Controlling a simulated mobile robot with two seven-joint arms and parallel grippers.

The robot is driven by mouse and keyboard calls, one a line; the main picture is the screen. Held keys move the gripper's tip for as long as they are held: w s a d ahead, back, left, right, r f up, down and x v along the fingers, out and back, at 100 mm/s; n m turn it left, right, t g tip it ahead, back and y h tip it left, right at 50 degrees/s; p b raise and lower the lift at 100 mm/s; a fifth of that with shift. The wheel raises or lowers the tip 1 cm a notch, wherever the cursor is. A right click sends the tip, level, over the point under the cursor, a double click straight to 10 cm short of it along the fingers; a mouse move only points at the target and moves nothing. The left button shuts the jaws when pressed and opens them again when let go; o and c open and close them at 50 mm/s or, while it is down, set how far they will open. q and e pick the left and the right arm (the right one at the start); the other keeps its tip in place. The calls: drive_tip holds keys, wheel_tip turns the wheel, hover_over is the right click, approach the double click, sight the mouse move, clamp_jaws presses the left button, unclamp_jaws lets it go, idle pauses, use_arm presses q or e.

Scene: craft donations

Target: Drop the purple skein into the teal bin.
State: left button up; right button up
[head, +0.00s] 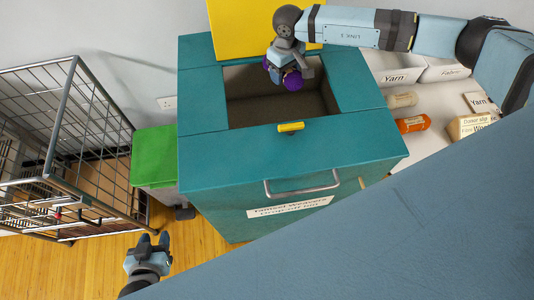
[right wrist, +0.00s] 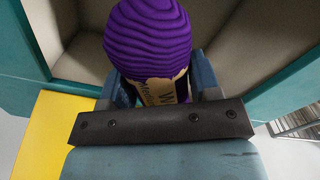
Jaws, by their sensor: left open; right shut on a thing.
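The purple skein (head: 292,81) is in my right gripper (head: 284,72), over the opening of the teal bin (head: 200,113). In the right wrist view the skein (right wrist: 148,38) shows its ribbed purple yarn and a paper label, between the fingers of the right gripper (right wrist: 152,88). The bin's yellow lid (head: 240,28) stands raised at the back, and the grey-brown inside below the skein looks empty where it shows. My left gripper (head: 150,243) is open and empty, low at the left front, apart from the bin.
A wire cage trolley (head: 62,140) stands at the left, beside a green-lidded box (head: 154,155). A white table at the right holds an orange skein (head: 412,124), a beige skein (head: 403,99), a labelled yarn box (head: 395,76) and cards. A metal handle (head: 303,189) sticks out of the bin's front.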

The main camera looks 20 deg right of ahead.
drive_tip(key=o, duration=1)
drive_tip(key=shift+r, duration=0.1)
wheel_tip(320, 180, up, 14)
drive_tip(key=shift+f+b, duration=0.15)
drive_tip(key=shift+b, duration=0.8)
drive_tip(key=shift+f, duration=0.1)
